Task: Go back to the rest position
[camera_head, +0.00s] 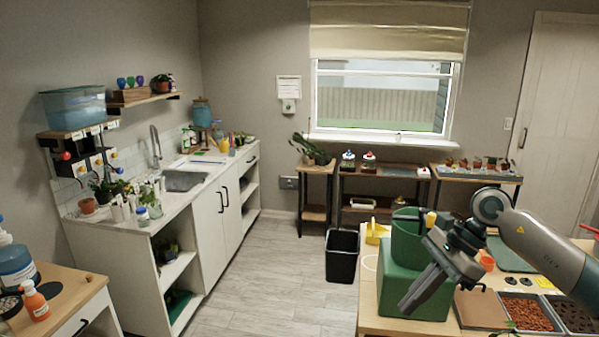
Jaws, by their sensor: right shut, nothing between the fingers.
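My right arm comes in from the right edge over a wooden table. My right gripper (412,304) is shut and empty, pointing down and to the left. In the picture it overlaps the front of a green box (393,284); I cannot tell whether it touches it. A dark green bucket (406,238) stands on the box, partly behind the arm. My left gripper does not show.
Trays of brown pellets (528,312) lie on the table (368,318) under my right arm. A black bin (342,255) stands on the floor left of it. A sink counter (180,197) lines the left wall. The middle floor (262,275) is clear.

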